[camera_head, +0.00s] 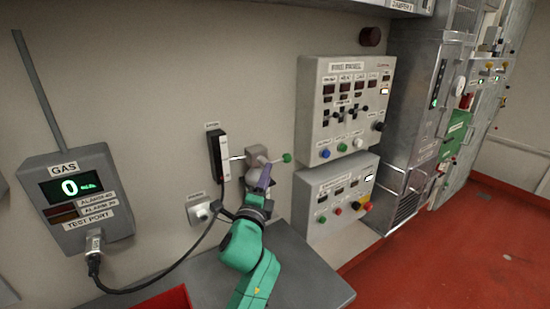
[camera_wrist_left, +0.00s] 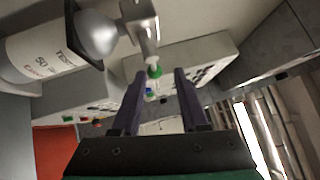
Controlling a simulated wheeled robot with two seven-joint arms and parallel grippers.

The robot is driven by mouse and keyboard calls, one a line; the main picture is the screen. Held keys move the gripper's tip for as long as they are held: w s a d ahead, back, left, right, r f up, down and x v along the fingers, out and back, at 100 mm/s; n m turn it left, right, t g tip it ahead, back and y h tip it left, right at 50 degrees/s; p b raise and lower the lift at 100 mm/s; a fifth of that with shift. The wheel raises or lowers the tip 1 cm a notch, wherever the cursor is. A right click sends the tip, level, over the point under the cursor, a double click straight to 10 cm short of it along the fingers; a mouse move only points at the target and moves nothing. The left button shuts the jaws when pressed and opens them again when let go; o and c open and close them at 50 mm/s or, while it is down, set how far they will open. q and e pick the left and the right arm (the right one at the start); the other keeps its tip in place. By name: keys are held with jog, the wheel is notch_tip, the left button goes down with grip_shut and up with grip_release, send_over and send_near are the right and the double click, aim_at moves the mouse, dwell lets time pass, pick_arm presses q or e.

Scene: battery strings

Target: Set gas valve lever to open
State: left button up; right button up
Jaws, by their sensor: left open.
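The gas valve (camera_head: 256,158) is a grey metal body on the wall, and its short lever ends in a green knob (camera_head: 287,158) pointing right. In the left wrist view the green knob (camera_wrist_left: 155,72) shows close to the fingertips, between the two fingers in the picture; I cannot tell whether it lies within their reach. My left gripper (camera_head: 265,176) is just below and left of the knob in the head view. Its dark purple fingers (camera_wrist_left: 159,76) are apart with nothing clasped. My right gripper is not in view.
A gas detector (camera_head: 78,200) reading 0 hangs at left, with a cable from its test port. Two control panels (camera_head: 345,105) (camera_head: 335,195) stand right of the valve. A labelled cylinder (camera_wrist_left: 45,50) shows in the wrist view. A grey table (camera_head: 305,270) lies below.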

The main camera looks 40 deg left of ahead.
pick_arm(q)
jog(key=b+v, duration=0.1)
jog(key=v, duration=0.4)
jog(key=shift+d+r, duration=0.15)
jog(key=shift+d, duration=0.1)
dwell(0.4)
